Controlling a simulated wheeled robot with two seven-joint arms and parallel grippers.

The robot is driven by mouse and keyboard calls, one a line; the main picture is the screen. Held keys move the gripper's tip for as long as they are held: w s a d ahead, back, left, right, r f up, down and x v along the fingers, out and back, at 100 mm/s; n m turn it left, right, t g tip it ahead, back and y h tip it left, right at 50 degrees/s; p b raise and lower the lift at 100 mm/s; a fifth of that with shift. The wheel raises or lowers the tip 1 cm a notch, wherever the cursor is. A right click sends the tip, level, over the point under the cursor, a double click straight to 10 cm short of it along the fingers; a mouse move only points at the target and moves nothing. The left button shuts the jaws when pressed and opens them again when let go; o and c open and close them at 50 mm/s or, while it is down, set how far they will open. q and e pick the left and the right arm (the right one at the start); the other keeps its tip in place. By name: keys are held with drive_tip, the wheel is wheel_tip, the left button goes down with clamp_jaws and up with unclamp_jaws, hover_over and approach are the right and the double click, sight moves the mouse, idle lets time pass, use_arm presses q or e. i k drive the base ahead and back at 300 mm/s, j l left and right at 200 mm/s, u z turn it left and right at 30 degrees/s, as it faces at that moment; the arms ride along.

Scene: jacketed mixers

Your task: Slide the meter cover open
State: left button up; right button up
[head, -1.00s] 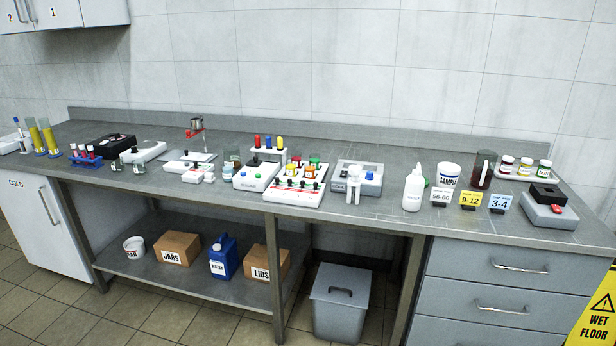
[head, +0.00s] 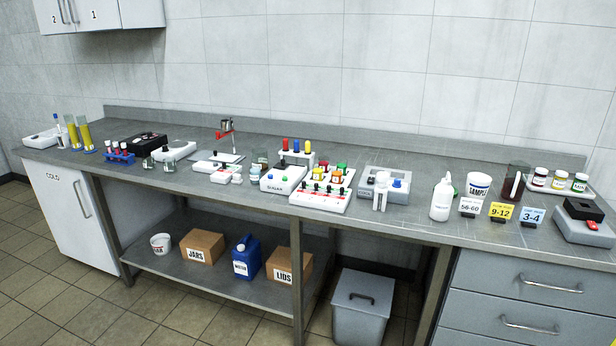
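No label that I can read marks the meter or its cover. At the right end of the bench in the head view is a grey device with a black block (head: 583,209) on top and a red part at its front. Toward the left end is a low black box (head: 143,141). A grey device with a blue knob (head: 397,184) sits right of centre. I cannot tell which of these is the meter, or whether a cover is open. Neither of my grippers is in view.
The long grey bench (head: 420,222) holds tubes, jars, a white bottle (head: 442,199) and number cards (head: 501,212). The lower shelf holds boxes (head: 202,245) and a blue jug (head: 246,257). A grey bin (head: 360,307) stands on the floor. Drawers (head: 525,290) fill the right.

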sight(282, 164)
drive_tip(key=i+z, duration=0.1)
drive_tip(key=i, duration=0.4)
drive_tip(key=i+j+z, duration=0.1)
drive_tip(key=i, duration=0.4)
drive_tip(key=i+j, duration=0.15)
drive_tip(key=i, duration=0.3)
drive_tip(key=i+j+z, duration=0.15)
drive_tip(key=i, duration=0.35)
